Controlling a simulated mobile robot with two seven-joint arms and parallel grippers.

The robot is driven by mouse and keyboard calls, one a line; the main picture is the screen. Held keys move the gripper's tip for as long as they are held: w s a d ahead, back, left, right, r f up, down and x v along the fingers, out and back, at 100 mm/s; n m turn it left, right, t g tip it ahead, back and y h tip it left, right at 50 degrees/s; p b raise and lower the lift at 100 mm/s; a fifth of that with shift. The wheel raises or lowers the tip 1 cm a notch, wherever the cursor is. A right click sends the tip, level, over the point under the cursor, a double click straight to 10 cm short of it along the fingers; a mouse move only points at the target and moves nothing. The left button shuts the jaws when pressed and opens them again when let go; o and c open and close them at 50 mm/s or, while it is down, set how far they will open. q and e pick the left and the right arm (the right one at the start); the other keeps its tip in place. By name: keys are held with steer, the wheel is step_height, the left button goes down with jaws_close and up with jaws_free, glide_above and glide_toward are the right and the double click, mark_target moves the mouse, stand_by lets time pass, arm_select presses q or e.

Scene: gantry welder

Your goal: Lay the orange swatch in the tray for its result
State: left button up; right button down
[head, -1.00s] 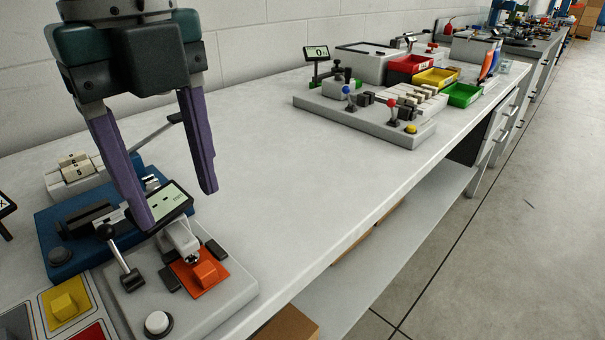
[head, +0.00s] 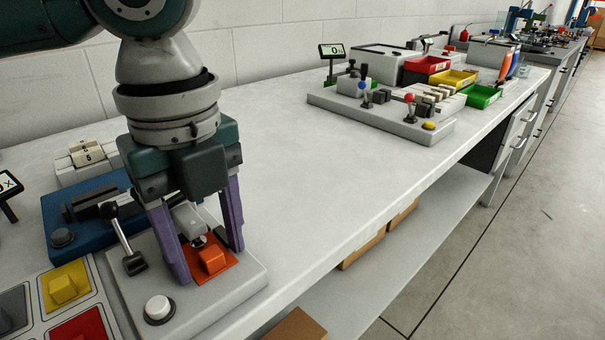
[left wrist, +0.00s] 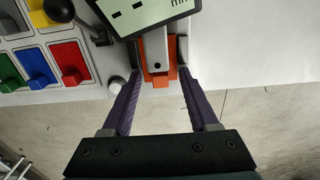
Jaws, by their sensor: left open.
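The orange swatch (head: 212,259), a flat square with a raised orange block, lies on the grey tester (head: 235,285) under its light grey head. It also shows in the left wrist view (left wrist: 158,79). My left gripper (head: 209,264) is open, its purple fingers lowered on either side of the orange block; I cannot tell whether they touch it. In the left wrist view the fingertips (left wrist: 160,72) flank the swatch. The tester's display (left wrist: 150,12) shows dashes. Red (head: 427,65), yellow (head: 458,83) and green (head: 487,100) trays stand at the back right. My right gripper is out of view.
A colour board (head: 40,328) with several blocks lies at the front left. A lever (head: 122,235) and white button (head: 158,308) stand left of my gripper. A blue device (head: 60,218) is behind. The bench middle is clear.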

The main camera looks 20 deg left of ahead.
arm_select(q)
steer(key=shift+c, duration=0.2)
jaws_close()
stand_by(0.4)
steer(key=shift+s+d+r+p, duration=0.1)
steer(key=shift+s+d+p, duration=0.1)
steer(key=shift+d+p, duration=0.3)
steer(key=shift+s+d+r+p, duration=0.1)
steer(key=shift+s+d+p, duration=0.1)
steer(key=shift+d+p, duration=0.2)
steer(key=shift+s+d+p, duration=0.3)
steer(key=shift+d+p, duration=0.2)
steer(key=shift+d, duration=0.3)
steer(key=shift+s+d+p, duration=0.35)
steer(key=shift+d+p, duration=0.1)
steer(key=shift+d, duration=0.35)
steer(key=shift+s+d+p, duration=0.3)
steer(key=shift+d+p, duration=0.2)
steer(key=shift+d, duration=0.3)
step_height(320, 180, up, 6)
steer(key=p, duration=0.8)
steer(key=shift+r, duration=0.25)
